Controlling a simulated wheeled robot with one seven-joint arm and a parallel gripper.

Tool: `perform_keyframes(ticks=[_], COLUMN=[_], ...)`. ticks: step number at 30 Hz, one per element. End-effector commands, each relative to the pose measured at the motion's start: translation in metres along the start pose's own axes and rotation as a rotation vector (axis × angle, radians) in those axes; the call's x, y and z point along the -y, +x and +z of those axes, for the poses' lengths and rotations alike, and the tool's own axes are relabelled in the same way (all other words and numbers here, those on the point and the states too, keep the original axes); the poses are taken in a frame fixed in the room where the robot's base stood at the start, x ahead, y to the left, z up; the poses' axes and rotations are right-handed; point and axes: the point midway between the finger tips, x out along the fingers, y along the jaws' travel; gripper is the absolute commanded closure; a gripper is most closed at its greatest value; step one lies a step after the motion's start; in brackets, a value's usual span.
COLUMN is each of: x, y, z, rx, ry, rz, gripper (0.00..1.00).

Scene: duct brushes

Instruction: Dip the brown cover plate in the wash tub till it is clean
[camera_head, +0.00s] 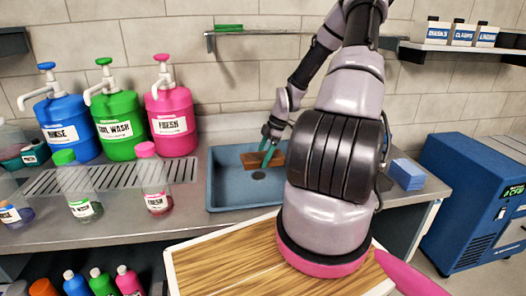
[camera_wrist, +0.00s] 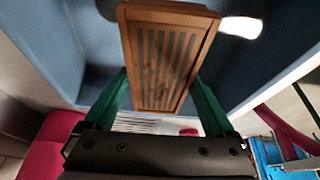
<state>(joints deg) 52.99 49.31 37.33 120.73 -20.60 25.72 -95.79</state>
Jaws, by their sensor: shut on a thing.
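The brown cover plate (camera_wrist: 166,60) is a slotted rectangular plate. My gripper (camera_wrist: 163,98) is shut on it, with a green finger on each long side near its lower end in the wrist view. In the head view the plate (camera_head: 277,158) is inside the blue wash tub (camera_head: 216,197), near its back. My gripper (camera_head: 268,148) reaches down into the tub there. I cannot tell whether the plate touches the tub floor or any liquid.
Blue (camera_head: 66,128), green (camera_head: 115,122) and pink (camera_head: 171,120) pump jugs stand left of the tub. A blue sponge-like block (camera_head: 407,174) lies right of the tub. A wooden board (camera_head: 225,262) is in front.

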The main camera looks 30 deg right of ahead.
Motion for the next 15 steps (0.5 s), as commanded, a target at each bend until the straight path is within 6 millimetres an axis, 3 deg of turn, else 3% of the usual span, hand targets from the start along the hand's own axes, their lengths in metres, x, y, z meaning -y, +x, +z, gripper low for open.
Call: perform_keyframes(ticks=[15], x=[0.0], y=[0.049], z=[0.02], rx=[0.001], ry=[0.001], rz=[0.0], gripper=[0.59])
